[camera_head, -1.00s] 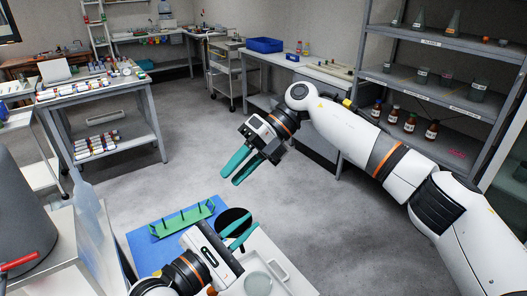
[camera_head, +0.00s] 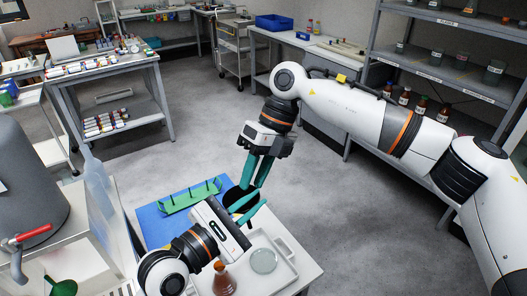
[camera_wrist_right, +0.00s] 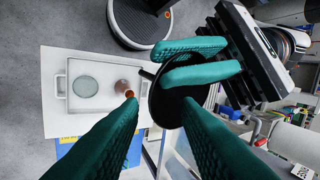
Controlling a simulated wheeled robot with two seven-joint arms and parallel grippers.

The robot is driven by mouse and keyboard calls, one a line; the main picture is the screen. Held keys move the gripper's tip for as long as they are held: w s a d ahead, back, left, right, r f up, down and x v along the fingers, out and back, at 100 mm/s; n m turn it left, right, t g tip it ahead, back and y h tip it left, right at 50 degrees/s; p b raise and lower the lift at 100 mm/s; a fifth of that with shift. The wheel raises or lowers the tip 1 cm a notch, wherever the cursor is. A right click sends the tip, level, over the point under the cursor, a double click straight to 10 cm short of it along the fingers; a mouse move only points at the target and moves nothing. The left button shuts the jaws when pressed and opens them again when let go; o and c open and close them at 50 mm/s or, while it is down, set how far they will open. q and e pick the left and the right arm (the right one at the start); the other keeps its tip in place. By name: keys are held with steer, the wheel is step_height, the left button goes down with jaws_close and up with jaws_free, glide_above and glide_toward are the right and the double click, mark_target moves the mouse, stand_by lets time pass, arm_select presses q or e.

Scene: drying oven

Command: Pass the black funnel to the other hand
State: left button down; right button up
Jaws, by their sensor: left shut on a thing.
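The black funnel (camera_head: 233,198) is above the near white table, partly hidden by teal fingers. My left gripper (camera_head: 246,211) comes in from the lower left and is shut on the funnel. In the right wrist view the left gripper's teal fingers (camera_wrist_right: 200,65) lie across the funnel (camera_wrist_right: 170,106), whose dark round mouth shows. My right gripper (camera_head: 249,187) reaches down from above to the funnel. In its wrist view its two fingers (camera_wrist_right: 160,108) are spread apart, with the funnel in view near their tips. Contact between the right fingers and the funnel is not clear.
Below are a blue mat (camera_head: 155,222) with a green rack (camera_head: 190,197), and a white tray (camera_head: 285,272) with a round dish (camera_head: 263,261) and a reddish-brown flask (camera_head: 223,282). A green funnel (camera_head: 64,287) is at lower left. Open floor lies beyond the table.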

steer(key=shift+x, duration=1.15)
jaws_close()
arm_select(q)
steer(key=c, duration=1.4)
jaws_free()
arm_select(e)
steer(key=shift+s, duration=0.1)
arm_select(q)
steer(key=shift+o, duration=0.2)
steer(key=shift+a, duration=0.1)
